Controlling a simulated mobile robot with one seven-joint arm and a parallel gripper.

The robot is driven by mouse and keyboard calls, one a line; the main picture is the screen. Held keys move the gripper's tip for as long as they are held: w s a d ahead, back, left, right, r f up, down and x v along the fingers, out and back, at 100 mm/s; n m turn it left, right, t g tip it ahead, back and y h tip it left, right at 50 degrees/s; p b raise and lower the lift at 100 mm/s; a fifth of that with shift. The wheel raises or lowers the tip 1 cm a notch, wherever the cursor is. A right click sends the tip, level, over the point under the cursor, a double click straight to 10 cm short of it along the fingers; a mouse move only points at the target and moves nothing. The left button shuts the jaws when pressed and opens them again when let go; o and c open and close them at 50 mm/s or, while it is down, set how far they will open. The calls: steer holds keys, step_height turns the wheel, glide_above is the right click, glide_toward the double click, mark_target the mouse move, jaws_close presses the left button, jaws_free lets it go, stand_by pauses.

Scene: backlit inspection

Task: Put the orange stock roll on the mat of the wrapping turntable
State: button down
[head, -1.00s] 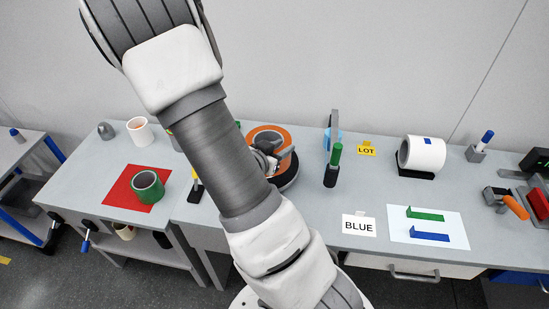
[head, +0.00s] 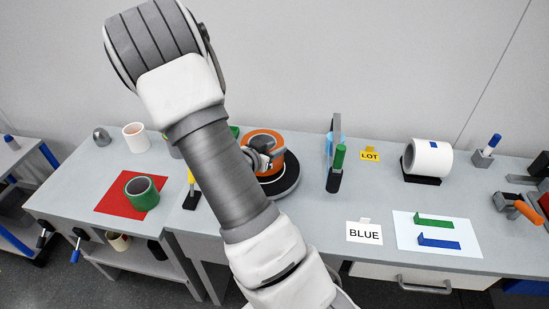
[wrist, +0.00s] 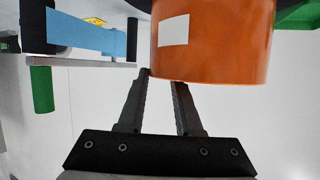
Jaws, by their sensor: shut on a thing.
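The orange stock roll (head: 262,137) is at the back middle of the bench in the head view, over the dark disc of the wrapping turntable (head: 288,186). My gripper (head: 263,158) is at its near side, shut on its wall and partly hidden by my arm. In the wrist view the roll (wrist: 225,50) fills the upper middle, with a pale label on its side. My gripper's fingertips (wrist: 160,78) meet its rim. A dark edge shows beyond the roll. I cannot tell whether the roll touches the mat.
A green-handled post with blue film (head: 336,160) stands right of the turntable. A yellow-handled tool (head: 191,185) is to its left. A green roll (head: 142,193) sits on a red mat (head: 110,205). A white roll (head: 432,158) lies on a dark cradle at right.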

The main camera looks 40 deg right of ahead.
step_height(320, 180, down, 2)
steer(key=shift+f+b, duration=0.1)
steer(key=shift+b, duration=0.55)
steer(key=c, duration=0.6)
jaws_free()
steer(key=shift+a, duration=0.1)
